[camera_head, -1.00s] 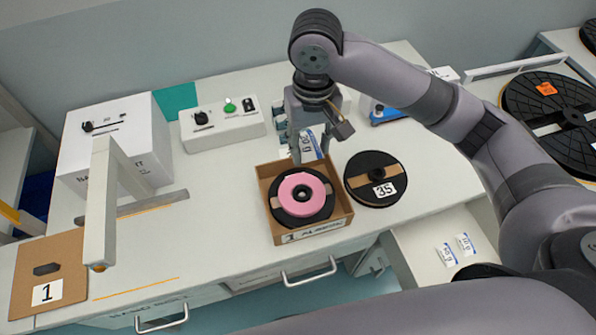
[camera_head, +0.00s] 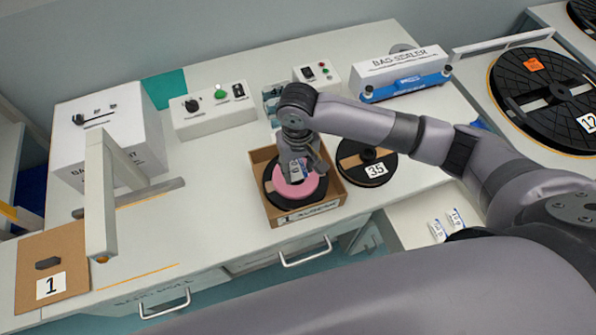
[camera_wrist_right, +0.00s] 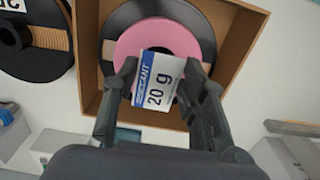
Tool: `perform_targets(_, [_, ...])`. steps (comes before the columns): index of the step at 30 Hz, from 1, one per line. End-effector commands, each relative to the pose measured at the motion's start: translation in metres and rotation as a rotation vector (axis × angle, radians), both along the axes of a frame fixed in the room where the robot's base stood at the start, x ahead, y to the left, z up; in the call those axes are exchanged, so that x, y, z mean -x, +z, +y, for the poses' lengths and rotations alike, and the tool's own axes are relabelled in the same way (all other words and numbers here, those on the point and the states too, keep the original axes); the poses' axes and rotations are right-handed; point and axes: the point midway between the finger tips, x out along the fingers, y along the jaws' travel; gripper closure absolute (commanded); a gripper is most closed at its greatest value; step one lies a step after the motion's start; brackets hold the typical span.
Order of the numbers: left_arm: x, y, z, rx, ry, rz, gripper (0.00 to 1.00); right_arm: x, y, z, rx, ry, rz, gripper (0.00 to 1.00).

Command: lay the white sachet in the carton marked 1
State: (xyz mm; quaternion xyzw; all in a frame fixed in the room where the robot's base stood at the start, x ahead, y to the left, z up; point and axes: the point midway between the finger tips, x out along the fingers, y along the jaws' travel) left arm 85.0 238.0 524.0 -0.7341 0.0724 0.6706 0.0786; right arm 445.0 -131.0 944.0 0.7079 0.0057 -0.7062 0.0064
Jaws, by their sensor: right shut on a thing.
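The white sachet (camera_wrist_right: 157,82) has a blue band and "20 g" print. My right gripper (camera_wrist_right: 157,85) is shut on it, one finger on each side. In the head view the right gripper (camera_head: 300,170) is over the open brown carton (camera_head: 332,205), and the sachet shows partly below it. The carton's front label reads 1 at its left end. A black reel (camera_wrist_right: 113,22) and a pink ring (camera_wrist_right: 190,42) lie in the carton, under the sachet. I cannot tell whether the sachet touches the pink ring. My left gripper is not in view.
A black reel marked 35 (camera_head: 376,171) lies right of the carton. A flat brown board with a 1 label (camera_head: 52,286) is at the far left. A white button box (camera_head: 216,112) and a bag sealer (camera_head: 402,72) stand behind. Two sachets (camera_head: 447,226) lie at the right.

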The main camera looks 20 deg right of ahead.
Motion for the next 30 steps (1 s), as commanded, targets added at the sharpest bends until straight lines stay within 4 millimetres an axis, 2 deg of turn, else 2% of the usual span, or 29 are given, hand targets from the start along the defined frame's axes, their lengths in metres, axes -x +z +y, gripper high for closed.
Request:
perform_targets(3, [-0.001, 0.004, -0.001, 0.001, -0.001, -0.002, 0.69, 0.001, -0.019, 0.0, 0.002, -0.002, 0.004, 0.76])
perform_targets(6, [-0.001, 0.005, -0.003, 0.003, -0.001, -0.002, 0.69, 0.001, -0.03, 0.0, 0.002, 0.0, 0.003, 0.76])
perform_targets(23, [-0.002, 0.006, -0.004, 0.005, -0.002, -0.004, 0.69, 0.0, -0.04, 0.0, 0.002, -0.001, 0.001, 0.76])
perform_targets(24, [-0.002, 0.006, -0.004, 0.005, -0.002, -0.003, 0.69, 0.0, -0.041, 0.0, 0.002, -0.001, 0.001, 0.6])
perform_targets(30, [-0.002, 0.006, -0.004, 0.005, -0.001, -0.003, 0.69, 0.0, -0.041, 0.0, 0.001, 0.0, 0.001, 0.47])
